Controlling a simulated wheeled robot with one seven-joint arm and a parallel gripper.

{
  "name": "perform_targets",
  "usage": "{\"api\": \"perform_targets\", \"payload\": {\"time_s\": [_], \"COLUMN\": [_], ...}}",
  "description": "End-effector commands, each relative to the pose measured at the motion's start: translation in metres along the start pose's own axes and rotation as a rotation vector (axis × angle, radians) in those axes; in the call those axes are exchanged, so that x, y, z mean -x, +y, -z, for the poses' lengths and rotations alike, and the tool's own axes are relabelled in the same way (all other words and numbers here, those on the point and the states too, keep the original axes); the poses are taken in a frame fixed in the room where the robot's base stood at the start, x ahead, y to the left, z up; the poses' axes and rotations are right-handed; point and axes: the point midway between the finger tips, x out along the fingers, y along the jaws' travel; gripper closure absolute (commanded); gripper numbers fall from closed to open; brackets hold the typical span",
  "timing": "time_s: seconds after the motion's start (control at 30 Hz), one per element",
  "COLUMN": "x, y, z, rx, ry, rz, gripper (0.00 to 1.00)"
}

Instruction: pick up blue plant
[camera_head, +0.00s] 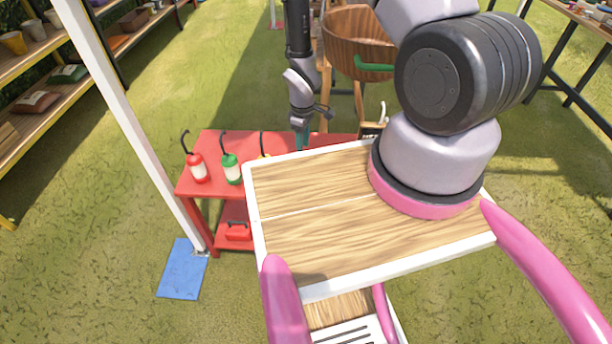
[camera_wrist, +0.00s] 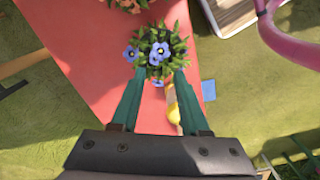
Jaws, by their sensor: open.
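The blue plant (camera_wrist: 155,47), with blue flowers and green leaves, stands on the red table (camera_wrist: 92,60) in the wrist view. My gripper (camera_wrist: 159,73) is open, its two teal fingers pointing toward the plant. The fingertips are at the near edge of the leaves, one on each side. I cannot tell whether they touch it. In the head view my gripper (camera_head: 302,142) hangs over the far part of the red table (camera_head: 222,147). The blue plant does not show there; my own wooden tray top hides part of the table.
Bottles with a red (camera_head: 197,167) and a green (camera_head: 231,169) body stand on the table's left. A plant with orange-pink flowers (camera_wrist: 128,5) is beyond the blue plant. A wooden tub (camera_head: 355,42) stands behind the table. A white post (camera_head: 130,120) rises at left.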

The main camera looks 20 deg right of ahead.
Motion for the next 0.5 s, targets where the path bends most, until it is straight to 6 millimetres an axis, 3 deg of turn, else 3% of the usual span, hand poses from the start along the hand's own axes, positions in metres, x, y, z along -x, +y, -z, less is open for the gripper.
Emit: {"api": "perform_targets", "payload": {"time_s": [0.2,0.5], "x": [-0.035,-0.062], "y": [-0.001,-0.001], "z": [-0.001,-0.001], "rx": [0.001,0.000], "ry": [-0.002,-0.003], "rz": [0.001,0.001], "gripper": [0.55,0.55]}}
